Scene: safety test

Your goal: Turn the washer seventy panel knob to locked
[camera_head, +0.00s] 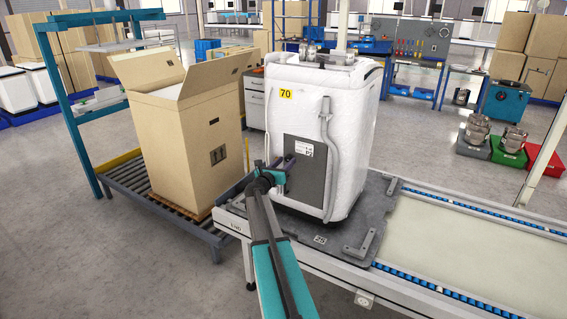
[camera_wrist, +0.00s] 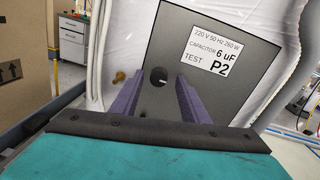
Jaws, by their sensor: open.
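The washer (camera_head: 322,105) is a white unit with a yellow "70" tag (camera_head: 286,94), standing upright on a grey plate on the conveyor. A dark grey panel (camera_head: 309,172) with a white label sits low on its near face. In the wrist view, the panel (camera_wrist: 205,30) carries a label (camera_wrist: 219,47) reading "TEST P2". In the head view my gripper (camera_head: 284,165) is at the panel's left side.
A tall open cardboard box (camera_head: 182,130) stands on a roller track to the left, close to my arm. Grey hoses (camera_head: 333,160) run down the washer's face right of the panel. The conveyor (camera_head: 470,235) to the right is clear.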

